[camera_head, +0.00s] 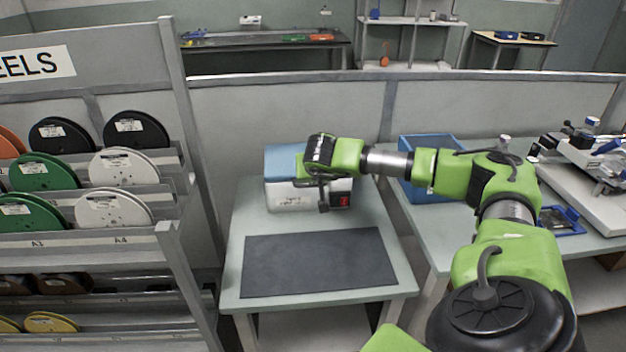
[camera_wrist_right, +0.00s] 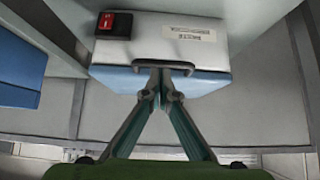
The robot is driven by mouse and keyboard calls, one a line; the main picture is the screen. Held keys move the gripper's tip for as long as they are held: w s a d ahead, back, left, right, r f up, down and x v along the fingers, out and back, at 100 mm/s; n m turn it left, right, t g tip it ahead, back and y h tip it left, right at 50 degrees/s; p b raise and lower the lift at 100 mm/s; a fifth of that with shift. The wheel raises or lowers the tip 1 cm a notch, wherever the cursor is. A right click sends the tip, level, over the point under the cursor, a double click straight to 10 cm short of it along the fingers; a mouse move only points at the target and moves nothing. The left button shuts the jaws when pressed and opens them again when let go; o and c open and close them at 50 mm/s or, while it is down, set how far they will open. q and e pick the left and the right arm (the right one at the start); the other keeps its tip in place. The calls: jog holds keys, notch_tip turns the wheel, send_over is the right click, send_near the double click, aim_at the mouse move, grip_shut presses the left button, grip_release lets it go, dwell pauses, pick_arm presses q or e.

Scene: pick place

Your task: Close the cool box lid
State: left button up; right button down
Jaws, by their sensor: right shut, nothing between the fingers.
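The cool box (camera_head: 285,198) stands on the far part of the small grey table. It has a pale body, a red switch at the front right and a blue lid (camera_head: 283,162). The lid lies across the top; I cannot tell if it is fully flush. My right gripper (camera_head: 323,207) points down in front of the box and hides part of the lid and front. In the right wrist view its shut, empty fingers (camera_wrist_right: 159,72) meet near the lid's front edge (camera_wrist_right: 120,78). Whether they touch it is unclear. My left gripper is not in view.
A dark mat (camera_head: 315,264) lies clear on the table in front of the box. A blue crate (camera_head: 425,192) stands on the bench to the right, behind my arm. A reel rack (camera_head: 175,150) stands close on the left. A grey partition (camera_head: 285,110) rises behind.

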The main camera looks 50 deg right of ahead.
jog(key=s+a+f+b, duration=0.1)
jog(key=s+a, duration=0.5)
jog(key=s, duration=0.1)
jog(key=shift+s+f+b, duration=0.15)
jog(key=shift+f+b, duration=0.05)
jog(key=shift+b, duration=0.2)
